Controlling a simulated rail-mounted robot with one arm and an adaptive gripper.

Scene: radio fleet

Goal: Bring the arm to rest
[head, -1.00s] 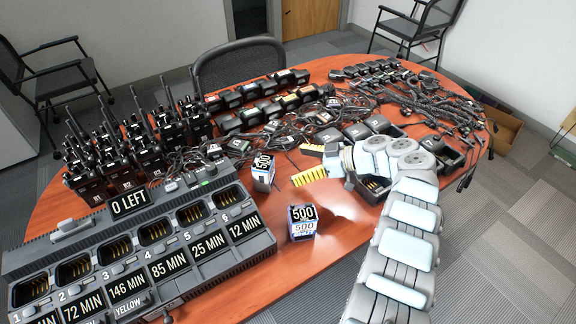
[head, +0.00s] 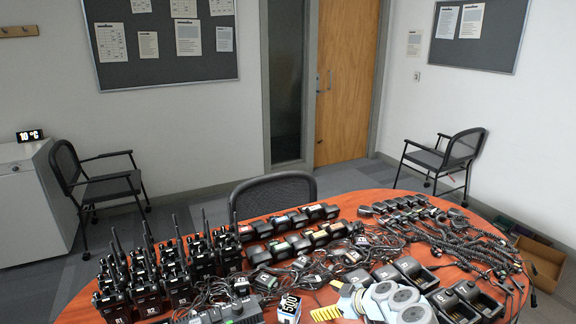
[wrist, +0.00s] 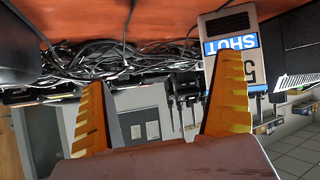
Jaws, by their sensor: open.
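My arm (head: 395,300) shows at the bottom of the head view, low over the table. My gripper (wrist: 162,70) is open in the wrist view, with its two yellow-orange fingers wide apart and nothing between them. In the head view only part of the gripper (head: 326,313) shows, its yellow finger pointing left.
The red-brown oval table (head: 385,197) is crowded: handheld radios (head: 180,288) at left, battery packs behind, coiled cables (head: 470,245) at right. Black chairs (head: 100,180) stand around it. An open cardboard box (head: 541,265) sits on the floor at right. The air above the table is clear.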

